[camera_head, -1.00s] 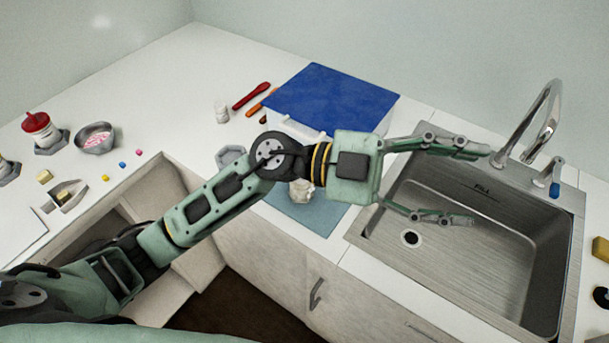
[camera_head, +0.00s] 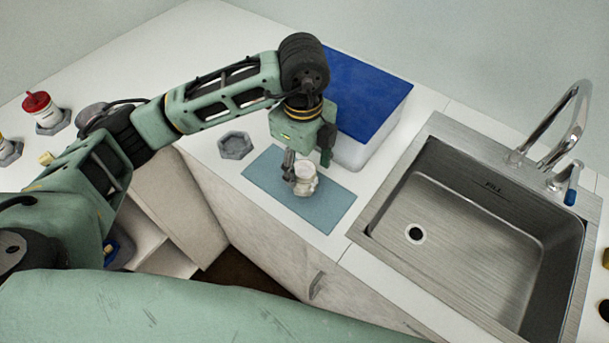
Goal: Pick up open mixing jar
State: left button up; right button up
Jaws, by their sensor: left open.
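The mixing jar (camera_head: 306,181) is a small whitish jar standing on a blue-grey mat (camera_head: 328,208) on the counter. It looks upright, and its mouth faces up. My left gripper (camera_head: 307,166) points down just above and behind the jar. Its fingers are open, one to the left of the jar's top and one to the right. I cannot tell whether a finger touches the jar. My right gripper is not in view.
A grey hexagonal holder (camera_head: 235,146) is left of the mat. A white bin with a blue lid (camera_head: 362,98) stands close behind my gripper. A steel sink (camera_head: 470,225) with a faucet (camera_head: 560,135) is to the right. A red-capped jar (camera_head: 42,110) stands far left.

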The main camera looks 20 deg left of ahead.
aim_at(302, 175)
pick_arm(q)
notch_tip(302, 175, down, 4)
jog(key=shift+s+r+p, duration=0.1)
jog(key=shift+p, duration=0.7)
jog(key=shift+f, duration=0.55)
jog(key=c, duration=0.9)
